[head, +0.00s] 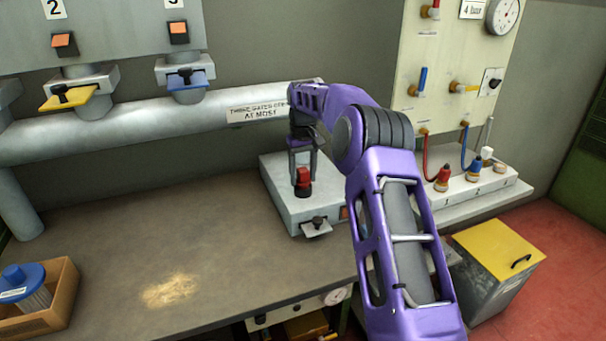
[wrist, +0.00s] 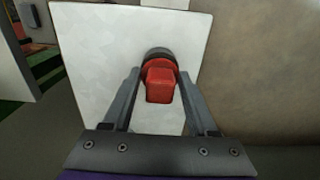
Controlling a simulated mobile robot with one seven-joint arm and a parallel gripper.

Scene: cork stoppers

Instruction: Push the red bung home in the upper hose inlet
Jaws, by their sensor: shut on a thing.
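My gripper (head: 302,160) points down over the pale grey box (head: 276,185) on the bench. Its fingers are shut on the red bung (head: 303,177). In the wrist view the bung (wrist: 160,84) shows a square red head and a wider red collar between the fingertips (wrist: 160,76). A black ring, which looks like the upper hose inlet (head: 304,190), is directly beneath the bung on the box top. In the wrist view the black ring (wrist: 156,53) shows just past the red collar. How deep the bung sits in it is hidden.
A small black-knobbed fitting (head: 316,223) with a grey plate sticks out of the box's front. A large grey pipe (head: 130,132) runs behind. A panel with valves (head: 452,60) stands at the right.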

